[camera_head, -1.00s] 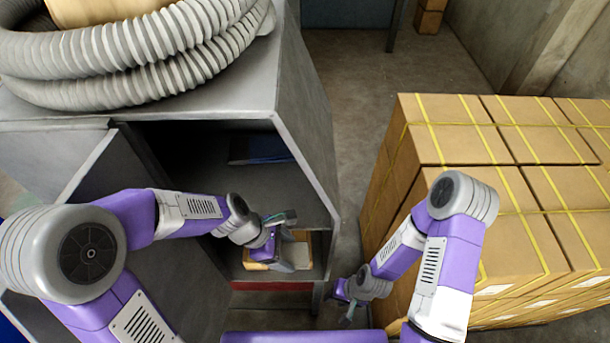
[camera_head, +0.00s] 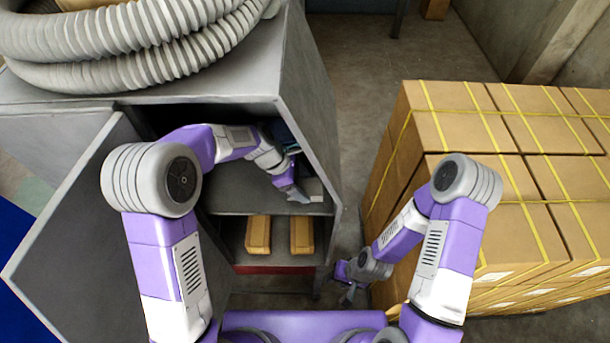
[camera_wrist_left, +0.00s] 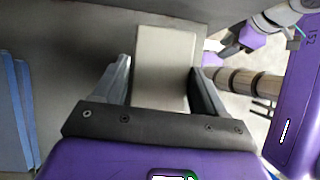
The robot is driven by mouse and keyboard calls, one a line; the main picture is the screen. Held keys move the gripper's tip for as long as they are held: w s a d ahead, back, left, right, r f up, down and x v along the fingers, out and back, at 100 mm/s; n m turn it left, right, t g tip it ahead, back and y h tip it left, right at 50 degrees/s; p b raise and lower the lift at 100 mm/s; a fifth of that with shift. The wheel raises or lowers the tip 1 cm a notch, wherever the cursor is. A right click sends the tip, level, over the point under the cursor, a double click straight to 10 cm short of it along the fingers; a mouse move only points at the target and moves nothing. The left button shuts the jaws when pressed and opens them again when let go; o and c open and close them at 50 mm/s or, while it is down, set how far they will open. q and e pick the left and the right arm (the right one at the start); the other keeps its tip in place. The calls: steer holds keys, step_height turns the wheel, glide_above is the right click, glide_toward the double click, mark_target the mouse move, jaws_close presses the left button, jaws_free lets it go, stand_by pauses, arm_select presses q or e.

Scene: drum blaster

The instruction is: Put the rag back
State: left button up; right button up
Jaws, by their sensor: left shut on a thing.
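A pale grey-beige block-like thing, which I take to be the folded rag (camera_wrist_left: 165,62), is between the fingers of my left gripper (camera_wrist_left: 163,85) in the left wrist view. In the head view the rag (camera_head: 313,188) shows at the right front of the grey cabinet's upper shelf (camera_head: 235,200). My left gripper (camera_head: 302,191) is shut on it, inside the cabinet opening near the right wall. I cannot tell whether the rag touches the shelf. My right gripper (camera_head: 348,293) hangs low between the cabinet and the boxes; its jaws are too small to judge.
Two tan blocks (camera_head: 258,235) lie on the cabinet's lower shelf. Blue flat things (camera_wrist_left: 14,115) lie left of the gripper in the wrist view. The cabinet door (camera_head: 75,220) stands open at left. Strapped cardboard boxes (camera_head: 440,130) stand right. A ribbed hose (camera_head: 130,45) lies on top.

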mark_target(305, 178)
arm_select(q)
steer(key=w, duration=0.2)
steer(key=w+f, duration=0.1)
steer(key=shift+w+d, duration=0.25)
steer(key=shift+d, duration=0.15)
steer(key=shift+f, duration=0.25)
steer(key=shift+f, duration=0.1)
steer(key=o, duration=0.9)
steer(key=shift+o, duration=0.2)
